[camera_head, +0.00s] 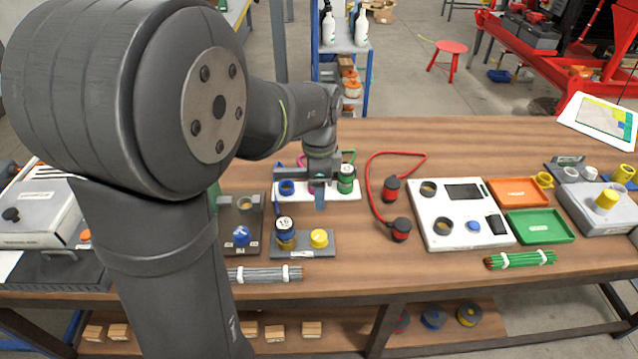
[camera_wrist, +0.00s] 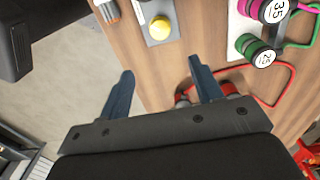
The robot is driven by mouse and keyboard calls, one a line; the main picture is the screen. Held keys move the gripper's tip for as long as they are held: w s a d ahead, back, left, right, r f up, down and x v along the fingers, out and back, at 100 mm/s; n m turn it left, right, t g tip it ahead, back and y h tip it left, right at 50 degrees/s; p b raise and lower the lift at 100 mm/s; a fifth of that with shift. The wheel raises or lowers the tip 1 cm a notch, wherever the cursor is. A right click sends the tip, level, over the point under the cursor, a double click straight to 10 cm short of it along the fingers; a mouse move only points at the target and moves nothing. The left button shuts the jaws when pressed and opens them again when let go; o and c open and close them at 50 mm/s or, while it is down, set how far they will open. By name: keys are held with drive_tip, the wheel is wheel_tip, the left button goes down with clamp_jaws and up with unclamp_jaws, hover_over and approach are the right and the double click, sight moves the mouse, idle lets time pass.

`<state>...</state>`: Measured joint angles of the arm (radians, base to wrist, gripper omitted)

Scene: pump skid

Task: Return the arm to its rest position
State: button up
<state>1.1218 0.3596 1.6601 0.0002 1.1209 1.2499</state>
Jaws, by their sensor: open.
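My gripper (camera_head: 320,204) is above the wooden workbench (camera_head: 350,222), between the white rack (camera_head: 327,191) behind and the grey block with the yellow knob (camera_head: 319,238) in front. In the wrist view my gripper (camera_wrist: 162,87) has its two dark blue fingers spread apart, with nothing between them but bare bench and floor beyond the edge. My arm reaches from the left foreground over the bench and hides part of its left side.
A green-labelled cylinder (camera_head: 346,178) stands close to the right of my gripper. A red cable (camera_head: 369,190) with black-and-red plugs (camera_head: 391,187) lies further right, beside a white panel (camera_head: 452,238). Orange (camera_head: 515,191) and green trays (camera_head: 540,226) lie beyond. Grey rods (camera_head: 264,274) lie near the front edge.

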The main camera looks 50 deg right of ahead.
sight(319, 235)
drive_tip(key=shift+r, duration=0.45)
idle(0.3)
wheel_tip(319, 235, down, 18)
drive_tip(key=shift+r, duration=0.25)
idle(0.3)
